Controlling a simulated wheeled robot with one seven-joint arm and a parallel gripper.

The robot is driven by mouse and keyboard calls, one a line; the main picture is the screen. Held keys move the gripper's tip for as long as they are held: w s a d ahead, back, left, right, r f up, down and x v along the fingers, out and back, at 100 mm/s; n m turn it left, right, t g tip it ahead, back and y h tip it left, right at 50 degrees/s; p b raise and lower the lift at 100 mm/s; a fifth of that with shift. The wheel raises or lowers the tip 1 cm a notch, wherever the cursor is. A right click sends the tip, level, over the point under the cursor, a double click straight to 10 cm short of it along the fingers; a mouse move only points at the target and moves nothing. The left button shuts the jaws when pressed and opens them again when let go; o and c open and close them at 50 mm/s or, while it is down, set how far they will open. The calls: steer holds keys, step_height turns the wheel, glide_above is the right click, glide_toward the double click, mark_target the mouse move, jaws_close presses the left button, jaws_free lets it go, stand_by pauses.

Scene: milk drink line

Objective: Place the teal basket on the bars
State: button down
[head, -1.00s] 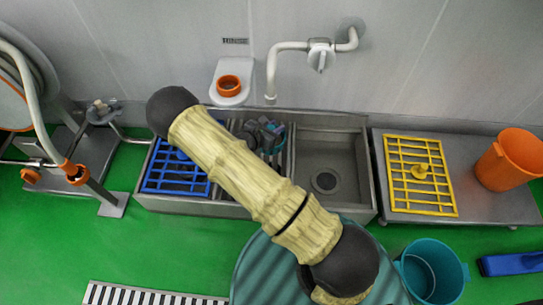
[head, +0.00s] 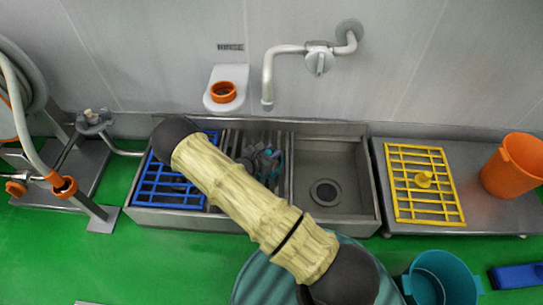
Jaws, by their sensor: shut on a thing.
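The teal basket (head: 277,168) is small and shows only in part, over the middle bay of the steel sink. My gripper (head: 266,160), grey and dark, is shut on it; my pale arm hides much of both from the left and below. The bars (head: 237,143) are grey metal rods across the sink's middle bay. The basket appears over or close to the bars. I cannot tell whether it touches them.
A blue grid (head: 165,188) covers the sink's left bay; the right basin (head: 325,160) is empty. A yellow rack (head: 428,207) and orange bucket (head: 520,165) stand on the right table. A teal bucket (head: 440,282) is on the floor. A tap (head: 268,80) overhangs the sink.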

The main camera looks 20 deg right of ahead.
steer(key=shift+f, duration=0.3)
steer(key=c, duration=1.2)
jaws_free()
steer(key=shift+o, duration=0.2)
steer(key=shift+r, duration=0.1)
steer(key=shift+r, duration=0.15)
steer(key=p+v, duration=0.6)
steer(key=v, duration=0.6)
steer(key=shift+s, duration=0.1)
